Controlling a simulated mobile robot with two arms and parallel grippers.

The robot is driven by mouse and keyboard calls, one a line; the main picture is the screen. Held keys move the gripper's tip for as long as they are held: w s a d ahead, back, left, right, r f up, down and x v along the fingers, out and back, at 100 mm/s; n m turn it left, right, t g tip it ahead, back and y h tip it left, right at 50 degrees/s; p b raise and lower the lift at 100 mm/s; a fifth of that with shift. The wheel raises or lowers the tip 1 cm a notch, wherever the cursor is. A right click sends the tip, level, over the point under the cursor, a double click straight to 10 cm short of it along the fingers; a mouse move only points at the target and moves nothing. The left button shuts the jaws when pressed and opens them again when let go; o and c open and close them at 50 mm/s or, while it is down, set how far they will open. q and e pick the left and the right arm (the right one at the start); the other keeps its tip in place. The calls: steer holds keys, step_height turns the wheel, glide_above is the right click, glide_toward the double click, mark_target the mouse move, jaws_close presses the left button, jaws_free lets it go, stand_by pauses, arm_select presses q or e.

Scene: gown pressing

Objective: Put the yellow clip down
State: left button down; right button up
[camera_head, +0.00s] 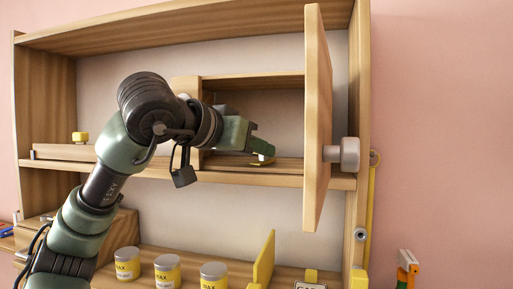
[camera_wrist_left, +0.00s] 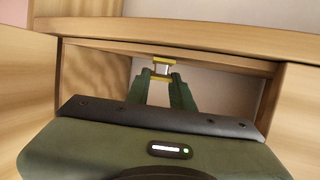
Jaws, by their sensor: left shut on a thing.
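My left gripper (camera_head: 262,152) reaches into the small wooden compartment (camera_head: 255,83) on the cabinet's middle shelf. It is shut on the yellow clip (camera_head: 261,161), which shows only as a small yellow piece at the fingertips, low over the compartment floor. In the left wrist view, the yellow clip (camera_wrist_left: 163,60) sits at the tips of the two green fingers (camera_wrist_left: 161,76), inside the compartment. I cannot tell whether the clip touches the floor. My right gripper is not in view.
The compartment's wooden door (camera_head: 317,120) stands open to the right of my arm, with a grey knob (camera_head: 349,154). A yellow block (camera_head: 80,137) is on the shelf at left. Several tins (camera_head: 167,270) and an upright yellow panel (camera_head: 264,261) stand below.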

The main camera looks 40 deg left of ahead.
arm_select(q)
steer(key=c, duration=1.2)
jaws_free()
steer(key=shift+f, duration=0.1)
steer(key=shift+c, duration=0.2)
steer(key=shift+a, duration=0.1)
steer(key=shift+r, duration=0.25)
steer(key=shift+s, duration=0.35)
steer(key=b+v, duration=0.2)
steer(key=v, duration=0.9)
steer(key=shift+s, duration=0.1)
